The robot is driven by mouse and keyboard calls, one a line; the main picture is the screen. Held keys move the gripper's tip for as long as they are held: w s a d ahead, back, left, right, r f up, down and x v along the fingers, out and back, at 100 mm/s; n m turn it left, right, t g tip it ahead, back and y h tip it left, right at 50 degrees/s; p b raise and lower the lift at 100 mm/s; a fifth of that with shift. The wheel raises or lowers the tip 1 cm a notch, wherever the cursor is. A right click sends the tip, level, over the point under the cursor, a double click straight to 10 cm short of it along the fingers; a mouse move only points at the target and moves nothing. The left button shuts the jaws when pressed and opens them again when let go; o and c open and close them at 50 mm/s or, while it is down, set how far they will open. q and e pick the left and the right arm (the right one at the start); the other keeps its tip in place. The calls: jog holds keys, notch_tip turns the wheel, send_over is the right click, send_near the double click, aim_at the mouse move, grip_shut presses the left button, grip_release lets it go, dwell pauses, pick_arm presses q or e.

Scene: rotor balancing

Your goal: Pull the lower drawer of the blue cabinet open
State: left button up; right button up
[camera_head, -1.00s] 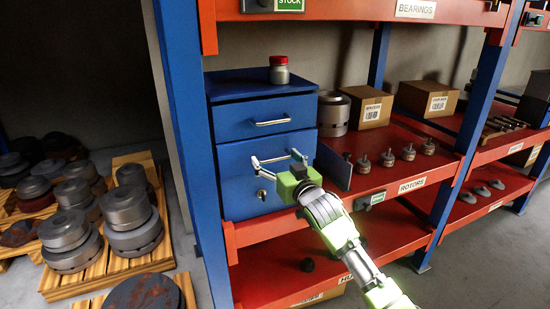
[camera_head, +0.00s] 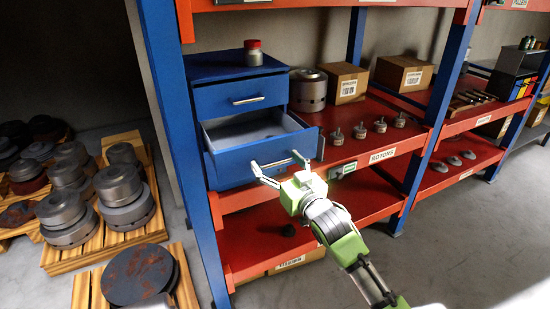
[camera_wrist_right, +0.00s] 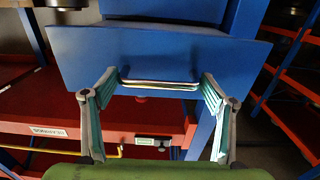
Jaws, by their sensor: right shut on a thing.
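The blue cabinet (camera_head: 202,68) stands on the red shelf. Its lower drawer (camera_head: 232,170) is pulled out, and its grey inside shows from above. The upper drawer (camera_head: 220,97) is shut. My right gripper (camera_head: 276,161) is at the front of the lower drawer, shut on its metal handle (camera_wrist_right: 158,84), with one finger at each end of the bar in the wrist view. The drawer front hides part of the inside. My left gripper is not in view.
A red-capped jar (camera_head: 253,53) stands on the cabinet. A metal rotor (camera_head: 308,92) and cardboard boxes (camera_head: 343,82) are right of it, with several small parts in front. A blue rack post (camera_head: 170,100) stands close on the left. Rotors on pallets lie at floor level.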

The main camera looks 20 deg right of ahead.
dwell(0.3)
jog(key=o, duration=1.6)
jog(key=shift+c, duration=0.2)
jog(key=shift+s, duration=0.1)
jog(key=s+d, duration=0.2)
jog(key=s, duration=0.9)
jog(key=shift+s+d, duration=0.15)
jog(key=shift+s, duration=0.2)
